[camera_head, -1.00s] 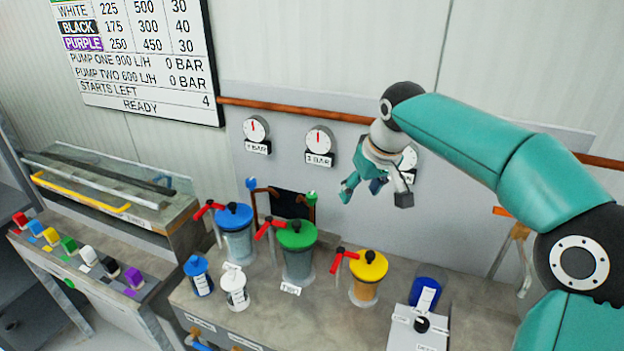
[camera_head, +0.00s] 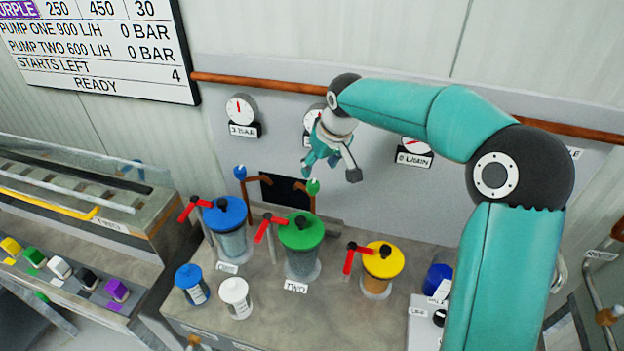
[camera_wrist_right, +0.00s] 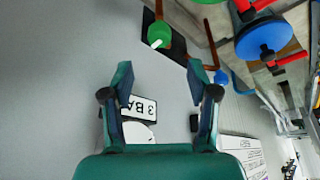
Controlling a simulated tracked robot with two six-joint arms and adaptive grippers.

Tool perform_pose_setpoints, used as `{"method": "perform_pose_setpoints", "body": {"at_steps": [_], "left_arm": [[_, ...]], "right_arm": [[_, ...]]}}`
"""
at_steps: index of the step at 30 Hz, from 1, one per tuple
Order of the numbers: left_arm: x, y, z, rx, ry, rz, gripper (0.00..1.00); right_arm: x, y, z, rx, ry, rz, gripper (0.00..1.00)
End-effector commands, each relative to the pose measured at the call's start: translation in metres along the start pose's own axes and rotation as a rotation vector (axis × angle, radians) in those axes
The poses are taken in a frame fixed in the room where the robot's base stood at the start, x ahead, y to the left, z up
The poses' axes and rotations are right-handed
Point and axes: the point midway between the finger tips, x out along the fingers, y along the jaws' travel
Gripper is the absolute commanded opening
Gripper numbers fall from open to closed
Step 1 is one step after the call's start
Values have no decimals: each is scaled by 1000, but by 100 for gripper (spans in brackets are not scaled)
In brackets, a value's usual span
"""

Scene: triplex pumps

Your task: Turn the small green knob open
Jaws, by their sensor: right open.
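The small green knob (camera_head: 313,186) sits on top of a copper pipe at the right side of a black panel, behind the green-lidded vessel. In the right wrist view, the green knob (camera_wrist_right: 160,34) is round with a white pointer and lies ahead of the fingertips, apart from them. My right gripper (camera_head: 332,172) is open and empty, just above the knob in the head view. Its two fingers (camera_wrist_right: 160,72) are spread in the wrist view. My left gripper is in neither view.
A small blue knob (camera_head: 239,171) stands left of the green one. Vessels with blue (camera_head: 225,213), green (camera_head: 301,231) and yellow (camera_head: 383,259) lids and red handles stand in front. Gauges (camera_head: 240,108) and a copper rail (camera_head: 260,84) are on the wall.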

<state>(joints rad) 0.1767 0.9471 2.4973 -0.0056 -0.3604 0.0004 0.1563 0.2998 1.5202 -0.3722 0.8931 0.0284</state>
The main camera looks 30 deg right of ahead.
Motion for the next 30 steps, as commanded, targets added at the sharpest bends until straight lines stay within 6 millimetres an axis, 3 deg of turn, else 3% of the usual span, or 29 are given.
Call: {"method": "perform_pose_setpoints", "body": {"at_steps": [6,13,26,30], "left_arm": [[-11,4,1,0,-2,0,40],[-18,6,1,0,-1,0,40],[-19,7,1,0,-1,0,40],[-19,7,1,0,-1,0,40]], "right_arm": [[45,0,0,0,-4,-1,59],[79,-1,-1,-1,-1,-1,59],[91,-2,-2,-3,2,-1,59],[91,-2,-2,-3,2,-1,41]]}}
